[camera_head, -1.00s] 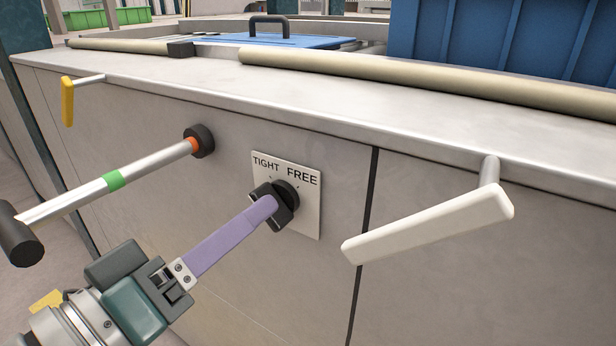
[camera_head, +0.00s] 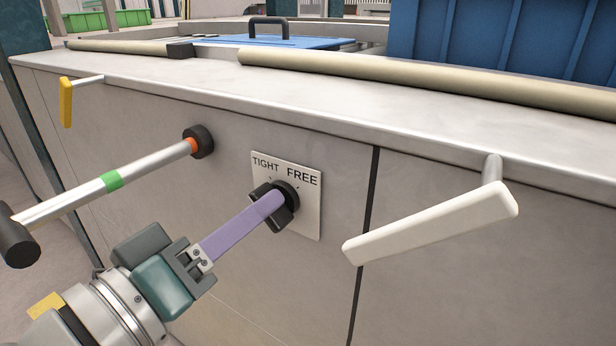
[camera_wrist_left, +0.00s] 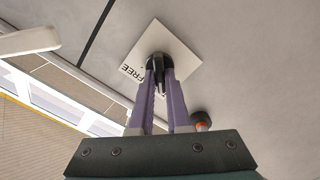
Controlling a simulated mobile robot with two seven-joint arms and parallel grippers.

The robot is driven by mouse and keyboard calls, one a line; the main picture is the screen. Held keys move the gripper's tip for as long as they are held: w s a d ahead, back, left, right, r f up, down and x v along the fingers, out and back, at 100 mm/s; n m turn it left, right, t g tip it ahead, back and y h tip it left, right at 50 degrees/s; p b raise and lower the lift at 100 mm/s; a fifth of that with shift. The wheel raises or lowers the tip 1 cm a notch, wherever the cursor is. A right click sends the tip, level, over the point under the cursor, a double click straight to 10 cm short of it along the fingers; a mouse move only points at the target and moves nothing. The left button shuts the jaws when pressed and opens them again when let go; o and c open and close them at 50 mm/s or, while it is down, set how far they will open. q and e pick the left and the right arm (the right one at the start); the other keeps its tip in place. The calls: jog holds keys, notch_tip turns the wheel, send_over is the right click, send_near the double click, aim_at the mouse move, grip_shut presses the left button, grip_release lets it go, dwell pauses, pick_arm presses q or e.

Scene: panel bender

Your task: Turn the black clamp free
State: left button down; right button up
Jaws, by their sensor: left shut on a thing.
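The black clamp (camera_head: 287,194) is a knob on a white plate (camera_head: 309,217) marked TIGHT on the left and FREE on the right, fixed to the grey machine front. My left gripper (camera_head: 272,203) reaches it from the lower left, its purple fingers shut on the knob. In the left wrist view the black clamp (camera_wrist_left: 158,66) sits between the two finger tips, with FREE readable on the plate (camera_wrist_left: 150,42) beside it. The fingers partly hide the knob, so its exact pointing is hard to tell. My right gripper is not in view.
A silver bar (camera_head: 85,198) with a green band and black end sticks out left of the plate, above my left arm. A white lever (camera_head: 430,225) juts out at right. A yellow-handled lever (camera_head: 66,103) hangs at far left. A blue bin (camera_head: 500,45) stands on top.

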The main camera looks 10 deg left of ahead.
pick_arm(q)
jog(key=shift+r+m, duration=0.15)
jog(key=shift+m, duration=0.15)
jog(key=m+p, duration=0.1)
jog(key=m, duration=0.4)
jog(key=m+p, duration=0.2)
jog(key=m, duration=0.4)
jog(key=m+p, duration=0.2)
jog(key=m, duration=0.4)
jog(key=shift+s+d, duration=0.1)
jog(key=shift+d, duration=0.25)
jog(key=shift+m, duration=0.3)
dwell(0.4)
jog(key=c, duration=0.9)
grip_release()
jog(key=p+v, duration=0.1)
jog(key=v, duration=0.9)
